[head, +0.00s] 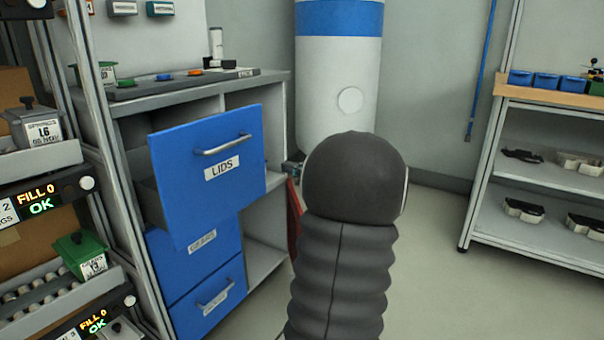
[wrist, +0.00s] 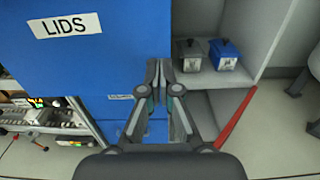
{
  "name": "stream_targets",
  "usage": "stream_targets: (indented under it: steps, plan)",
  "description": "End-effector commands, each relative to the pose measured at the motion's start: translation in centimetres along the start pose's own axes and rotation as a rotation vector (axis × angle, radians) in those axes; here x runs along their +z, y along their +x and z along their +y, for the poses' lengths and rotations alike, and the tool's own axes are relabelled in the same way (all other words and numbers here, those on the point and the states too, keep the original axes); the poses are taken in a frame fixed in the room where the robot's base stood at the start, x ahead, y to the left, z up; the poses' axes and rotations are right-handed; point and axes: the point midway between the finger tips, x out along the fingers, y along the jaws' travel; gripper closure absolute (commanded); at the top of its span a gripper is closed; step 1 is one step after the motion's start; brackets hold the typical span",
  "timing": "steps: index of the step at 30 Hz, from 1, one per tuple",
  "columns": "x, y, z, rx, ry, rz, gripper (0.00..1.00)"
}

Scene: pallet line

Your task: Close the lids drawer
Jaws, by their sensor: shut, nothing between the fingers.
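The lids drawer (head: 212,190) is pulled out of the grey cabinet (head: 190,93), with its blue front standing forward of the frame. Its metal handle (head: 222,146) and LIDS label show in the head view. In the wrist view the drawer front (wrist: 110,62) fills the upper left, and its handle is out of frame. My gripper (wrist: 159,64) is shut and empty, with its fingertips over the right edge of the drawer front in the picture. I cannot tell whether they touch it. In the head view my arm hides the gripper.
Two blue drawers below, one with a visible handle (head: 213,302), sit pushed in. An open shelf holds a grey box (wrist: 188,55) and a blue box (wrist: 223,54). A red panel (wrist: 236,117) stands beside the cabinet. A white cylinder (head: 338,95) is behind; floor at right is clear.

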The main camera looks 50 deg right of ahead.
Motion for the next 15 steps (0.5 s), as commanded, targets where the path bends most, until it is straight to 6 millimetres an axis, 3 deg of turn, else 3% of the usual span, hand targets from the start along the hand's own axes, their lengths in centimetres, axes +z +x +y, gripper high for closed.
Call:
stream_targets:
  steps: [6, 15]
  plan:
    - [-0.1, 4.0, 0.1, 0.003, -0.001, 0.001, 1.00]
    - [-0.1, 7.1, 0.1, 0.001, 0.000, 0.001, 1.00]
